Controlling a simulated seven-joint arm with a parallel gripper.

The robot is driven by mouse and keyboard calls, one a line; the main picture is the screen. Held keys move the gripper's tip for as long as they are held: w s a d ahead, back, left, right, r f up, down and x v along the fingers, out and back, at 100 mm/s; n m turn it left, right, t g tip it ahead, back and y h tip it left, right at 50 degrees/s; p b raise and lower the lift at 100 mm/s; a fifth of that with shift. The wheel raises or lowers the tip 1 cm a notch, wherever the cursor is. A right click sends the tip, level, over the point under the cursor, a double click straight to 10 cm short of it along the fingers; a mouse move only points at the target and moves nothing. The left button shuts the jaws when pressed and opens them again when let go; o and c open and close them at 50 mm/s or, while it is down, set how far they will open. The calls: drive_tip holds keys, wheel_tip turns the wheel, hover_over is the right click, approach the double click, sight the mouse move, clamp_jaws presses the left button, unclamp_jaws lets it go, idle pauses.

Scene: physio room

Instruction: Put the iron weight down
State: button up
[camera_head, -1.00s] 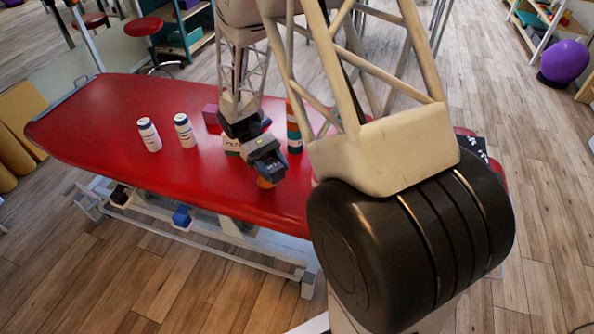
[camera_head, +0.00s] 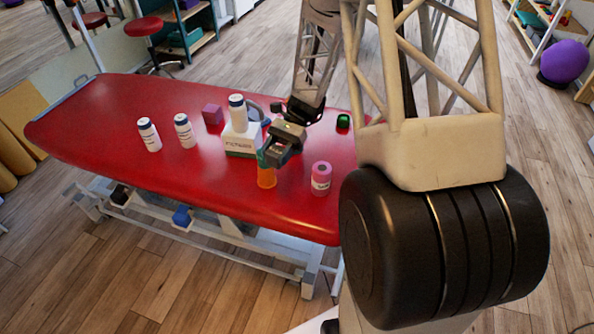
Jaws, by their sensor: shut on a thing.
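My gripper (camera_head: 272,154) is over the right part of the red treatment table, angled down to the left. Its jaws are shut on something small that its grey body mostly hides. I cannot make out the iron weight's shape. An orange cylinder (camera_head: 267,178) shows just below the fingers, with a teal patch above it. I cannot tell whether the fingers touch it.
The table's left part is clear. My arm hides the right end.

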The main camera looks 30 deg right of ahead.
drive_tip(key=w+d+r+m+t+y, duration=0.2)
drive_tip(key=w+d+r+m+t, duration=0.15)
drive_tip(key=m+t, duration=0.25)
drive_tip(key=m+t+h, duration=0.1)
drive_tip(key=m+t, duration=0.4)
drive_tip(key=t, duration=0.1)
hover_over(297, 170)
wheel_tip(297, 170, down, 9)
drive_tip(key=shift+f+t, duration=0.15)
drive_tip(key=shift+t, duration=0.15)
drive_tip(key=shift+f, duration=3)
drive_tip(key=shift+f, duration=1.9)
drive_tip(key=shift+f, duration=0.1)
